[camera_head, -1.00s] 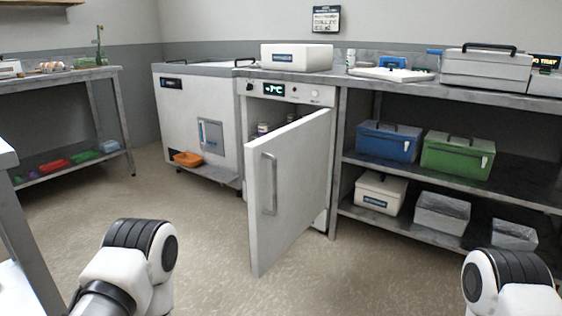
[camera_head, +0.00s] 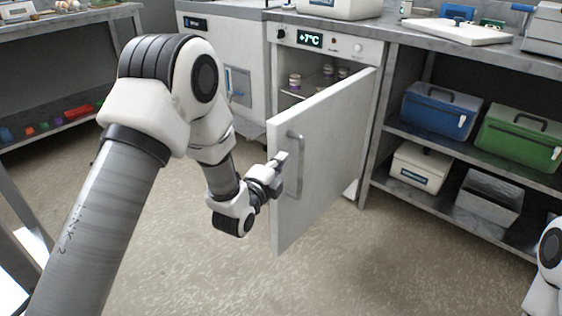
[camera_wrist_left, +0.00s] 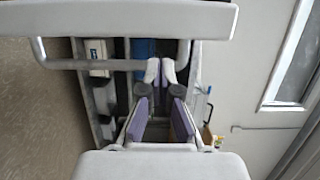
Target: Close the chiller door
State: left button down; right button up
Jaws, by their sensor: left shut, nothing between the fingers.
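The chiller (camera_head: 362,49) stands under the counter, its display reading +7°C. Its white door (camera_head: 325,150) stands wide open toward me, and small jars show inside. The door's grey handle (camera_head: 299,165) is upright on its outer face. My left gripper (camera_head: 281,160) is at the handle, its fingers shut with nothing between them. In the left wrist view, the fingertips (camera_wrist_left: 160,70) overlap the handle bar (camera_wrist_left: 100,65) near one end, below the pale door slab (camera_wrist_left: 120,18); whether they touch is unclear. My right gripper is out of view; only part of that arm shows.
Right of the chiller, open shelves (camera_head: 440,150) hold a blue box (camera_head: 440,110), a green box (camera_head: 520,138), a white box (camera_head: 420,167) and a grey bin (camera_head: 488,195). A white cabinet (camera_head: 225,60) stands left of it. The floor (camera_head: 350,265) around the door is clear.

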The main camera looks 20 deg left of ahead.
aim_at(290, 147)
pick_arm(q)
jog(key=w, duration=0.3)
jog(key=w+b, duration=0.1)
jog(key=w, duration=0.2)
jog(key=shift+d, duration=0.2)
jog(key=shift+w, duration=0.2)
jog(key=shift+a, duration=0.1)
